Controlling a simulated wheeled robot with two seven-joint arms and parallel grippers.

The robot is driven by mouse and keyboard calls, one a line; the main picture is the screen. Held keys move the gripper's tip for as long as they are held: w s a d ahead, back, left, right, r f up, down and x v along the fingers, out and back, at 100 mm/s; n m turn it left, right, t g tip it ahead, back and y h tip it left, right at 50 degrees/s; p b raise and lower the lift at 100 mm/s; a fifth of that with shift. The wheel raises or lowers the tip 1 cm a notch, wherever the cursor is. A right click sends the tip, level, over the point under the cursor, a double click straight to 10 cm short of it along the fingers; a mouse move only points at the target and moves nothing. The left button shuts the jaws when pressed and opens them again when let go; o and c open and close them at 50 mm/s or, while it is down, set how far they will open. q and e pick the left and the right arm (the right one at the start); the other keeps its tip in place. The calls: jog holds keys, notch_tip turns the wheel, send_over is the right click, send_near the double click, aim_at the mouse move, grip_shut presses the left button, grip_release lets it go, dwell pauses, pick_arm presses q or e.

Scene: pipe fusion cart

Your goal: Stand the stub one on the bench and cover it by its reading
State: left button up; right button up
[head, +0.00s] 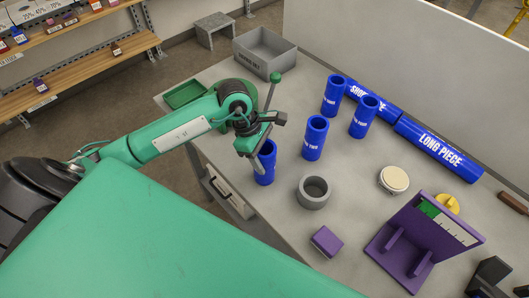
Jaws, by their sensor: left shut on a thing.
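My left gripper (256,147) is shut on a blue stub (265,174) near the bench's front edge. The stub looks upright, its top and label are partly hidden by the gripper, and I cannot tell whether its base touches the bench (285,190). Three other blue stubs stand upright: one close to the right (315,139) and two farther back (333,97) (364,118). Their white labels are too small to read surely. A grey ring-shaped cup (314,193) and a round cream-topped disc (394,180) sit on the bench. My right gripper is not in view.
Blue pipes marked short piece (373,94) and long piece (437,148) lie at the back. A purple stand (395,262) with a green-and-white scale and a purple block (327,241) are at the front right. A grey bin (264,52) and green tray (186,93) stand left.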

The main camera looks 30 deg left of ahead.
pick_arm(q)
jog(key=shift+f, duration=0.1)
jog(key=shift+f+b, duration=0.15)
jog(key=shift+b, duration=0.15)
jog(key=o, duration=1.2)
jog(key=shift+r+p, duration=0.3)
jog(key=shift+p, duration=0.05)
jog(key=shift+a+r+b, duration=0.2)
jog(key=shift+r+b, duration=0.05)
jog(key=shift+b, duration=0.05)
jog(key=b+v, duration=0.3)
jog(key=v, duration=0.8)
jog(key=shift+r, duration=0.2)
